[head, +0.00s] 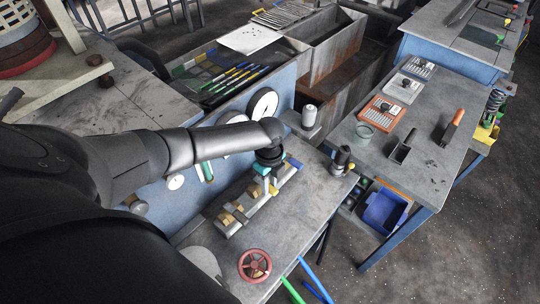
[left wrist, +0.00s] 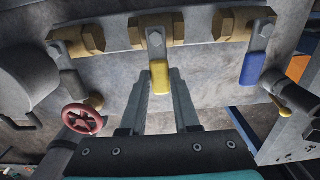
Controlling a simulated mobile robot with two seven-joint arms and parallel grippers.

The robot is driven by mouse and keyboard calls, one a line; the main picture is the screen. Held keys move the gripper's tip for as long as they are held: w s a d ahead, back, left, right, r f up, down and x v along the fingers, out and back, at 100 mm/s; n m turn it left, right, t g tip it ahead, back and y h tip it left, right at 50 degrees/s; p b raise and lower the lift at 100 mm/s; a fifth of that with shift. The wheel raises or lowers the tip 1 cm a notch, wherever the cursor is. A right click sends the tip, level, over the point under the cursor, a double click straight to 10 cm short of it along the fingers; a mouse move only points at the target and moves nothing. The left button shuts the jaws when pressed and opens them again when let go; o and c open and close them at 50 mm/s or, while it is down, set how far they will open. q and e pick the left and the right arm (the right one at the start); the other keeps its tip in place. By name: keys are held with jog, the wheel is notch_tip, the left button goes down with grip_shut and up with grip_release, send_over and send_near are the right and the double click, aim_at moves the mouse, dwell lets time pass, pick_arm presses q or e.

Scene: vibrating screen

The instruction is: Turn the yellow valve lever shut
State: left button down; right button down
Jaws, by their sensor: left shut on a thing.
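The yellow valve lever (left wrist: 160,76) hangs from the middle brass valve (left wrist: 152,30) in the left wrist view. Its yellow grip lies between the fingers of my left gripper (left wrist: 159,88), which is shut on it. In the head view, my left gripper (head: 268,165) reaches down over the valve row (head: 240,212) and partly hides it. My right gripper is in neither view.
A blue lever (left wrist: 252,68) hangs right of the yellow one, with another brass valve to the left. A red handwheel (head: 254,265) stands near the bench's front edge. Gauges (head: 263,104) are on the blue panel behind. A dark fitting (head: 342,160) stands at right.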

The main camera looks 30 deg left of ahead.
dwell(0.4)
pick_arm(q)
jog(key=c, duration=0.6)
grip_release()
jog(key=shift+c, duration=0.2)
jog(key=shift+r, duration=0.15)
notch_tip(320, 180, up, 15)
jog(key=p, duration=0.1)
